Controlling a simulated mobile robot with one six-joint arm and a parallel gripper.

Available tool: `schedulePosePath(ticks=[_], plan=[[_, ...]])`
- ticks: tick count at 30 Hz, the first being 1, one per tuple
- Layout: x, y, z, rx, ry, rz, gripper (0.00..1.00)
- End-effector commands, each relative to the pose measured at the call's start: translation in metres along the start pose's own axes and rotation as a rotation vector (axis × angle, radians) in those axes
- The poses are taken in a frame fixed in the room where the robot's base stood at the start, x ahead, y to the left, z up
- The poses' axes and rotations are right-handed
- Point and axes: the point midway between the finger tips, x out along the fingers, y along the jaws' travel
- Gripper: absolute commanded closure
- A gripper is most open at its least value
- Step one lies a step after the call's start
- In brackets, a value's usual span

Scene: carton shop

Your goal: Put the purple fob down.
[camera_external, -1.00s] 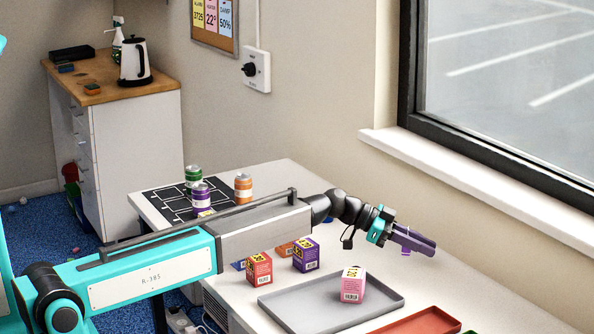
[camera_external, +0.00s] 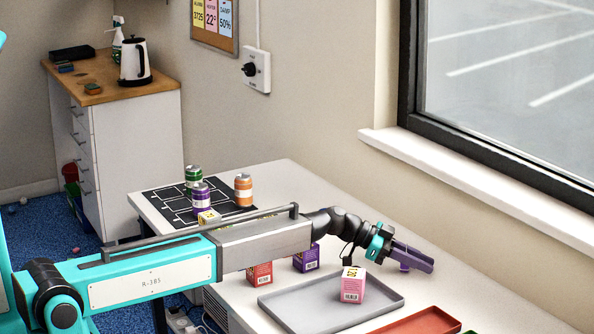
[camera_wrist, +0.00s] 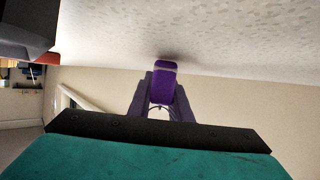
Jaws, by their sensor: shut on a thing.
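The purple fob (camera_wrist: 164,82) sits between the two fingers of my gripper (camera_wrist: 160,98) in the wrist view, and the gripper is shut on it. In the external view my gripper (camera_external: 412,257) reaches out low over the white table's right side, behind the grey tray. A small purple part of the fob (camera_external: 404,267) shows below the fingers there. In the wrist view the pale tabletop (camera_wrist: 215,35) fills the top, with a dark shadow beside the fob's end. I cannot tell whether the fob touches the table.
The grey tray (camera_external: 300,305) holds a pink box (camera_external: 352,286). A red tray (camera_external: 425,322) is in front on the right. Cans stand on a black grid mat (camera_external: 172,203). The table around my gripper is clear.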

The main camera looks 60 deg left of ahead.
Motion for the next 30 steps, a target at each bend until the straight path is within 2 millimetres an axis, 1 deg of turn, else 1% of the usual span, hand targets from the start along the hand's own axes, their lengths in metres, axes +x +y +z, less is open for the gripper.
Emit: schedulePosePath(ticks=[16, 17, 18, 20, 30], plan=[[0.0017, 0.0000, 0.0043, 0.001, 0.000, 0.000, 1.00], [0.0014, 0.0000, 0.0036, 0.001, 0.000, 0.000, 0.79], [0.0013, 0.0000, 0.0033, 0.001, 0.000, 0.000, 0.72], [0.0013, 0.0000, 0.0033, 0.000, 0.000, 0.000, 0.63], [0.0011, 0.0000, 0.0028, 0.000, 0.000, 0.000, 0.63]])
